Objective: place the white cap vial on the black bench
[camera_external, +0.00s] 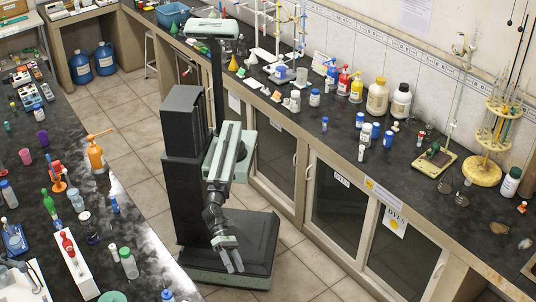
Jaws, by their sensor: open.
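My gripper (234,262) hangs low over the front of my own base, in the aisle between two benches. It is open, with nothing visible between its fingers. The black bench (440,212) runs along the wall on the right. Another black-topped bench (88,128) is on the left. Several small vials have pale caps, and I cannot tell which is the white cap vial. A slim pale vial (361,153) stands near the right bench's front edge.
Blue-capped bottles (375,132), large bottles (378,97) and a round yellow stand (482,172) occupy the right bench. An orange pump bottle (96,152) and a white rack (76,262) are on the left bench. Bare black surface shows along the right bench's front. Tiled floor (134,118) is open behind me.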

